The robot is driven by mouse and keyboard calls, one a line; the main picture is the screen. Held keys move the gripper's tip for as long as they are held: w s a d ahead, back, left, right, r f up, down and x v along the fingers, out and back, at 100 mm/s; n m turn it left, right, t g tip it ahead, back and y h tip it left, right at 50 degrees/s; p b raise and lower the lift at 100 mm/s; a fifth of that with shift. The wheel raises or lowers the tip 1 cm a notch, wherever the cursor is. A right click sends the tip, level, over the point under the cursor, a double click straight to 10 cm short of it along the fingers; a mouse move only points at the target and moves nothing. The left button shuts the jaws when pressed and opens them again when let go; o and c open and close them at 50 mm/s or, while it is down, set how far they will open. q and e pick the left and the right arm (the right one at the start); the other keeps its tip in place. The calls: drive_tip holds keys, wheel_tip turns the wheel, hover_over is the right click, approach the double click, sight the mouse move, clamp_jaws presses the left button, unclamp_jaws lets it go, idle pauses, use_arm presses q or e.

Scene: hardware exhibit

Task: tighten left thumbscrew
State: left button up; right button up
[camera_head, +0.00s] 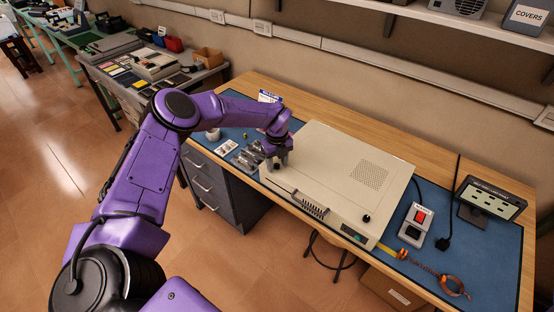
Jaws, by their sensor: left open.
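A beige metal case (328,158) lies flat on the blue mat of the workbench. A black knob (366,217), likely a thumbscrew, stands on its top near the right front corner. My left arm reaches in from the left, and my left gripper (277,162) points down at the case's left front corner. Its fingers are apart. The left thumbscrew is not clearly seen; the gripper covers that corner. I cannot tell whether the fingers touch the case or a screw. My right gripper is not in view.
A red switch box (415,224) and a black-framed panel (489,201) stand right of the case. Small parts in a tray (248,157) lie left of the gripper. A shelf (460,22) hangs above the back right.

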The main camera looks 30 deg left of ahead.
use_arm(q)
drive_tip(key=shift+s+r, duration=0.1)
drive_tip(key=shift+c, duration=0.5)
clamp_jaws()
